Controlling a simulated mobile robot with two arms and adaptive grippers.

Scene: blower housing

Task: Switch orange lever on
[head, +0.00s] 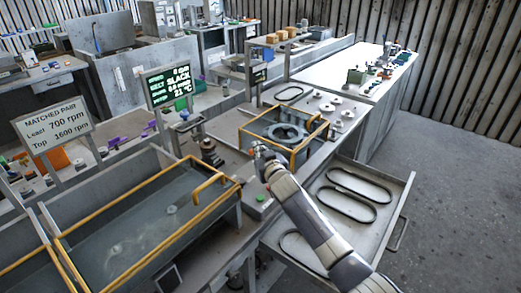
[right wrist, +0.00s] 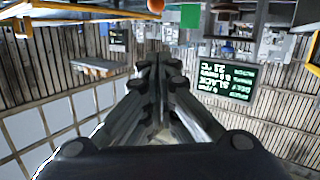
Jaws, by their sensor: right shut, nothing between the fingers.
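My right gripper (head: 258,150) is beside the yellow-railed blower housing (head: 290,133), at its near left corner. In the right wrist view its fingers (right wrist: 158,65) are together with nothing between them. A small orange part (right wrist: 155,5) shows at the top edge of that view, beyond the fingertips; I cannot tell if it is the orange lever. No orange lever can be made out clearly in the head view, where my arm covers part of the panel beside the housing. A green button (head: 260,198) sits on that panel. My left gripper is not in view.
A dark display (head: 169,83) reads SLACK and 21 °C. A sign (head: 52,118) reads MATCHED PAIR, 700 and 1600 rpm. A yellow-railed tank (head: 150,213) stands at the left. An open drawer (head: 384,230) with several belts juts out under my right arm.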

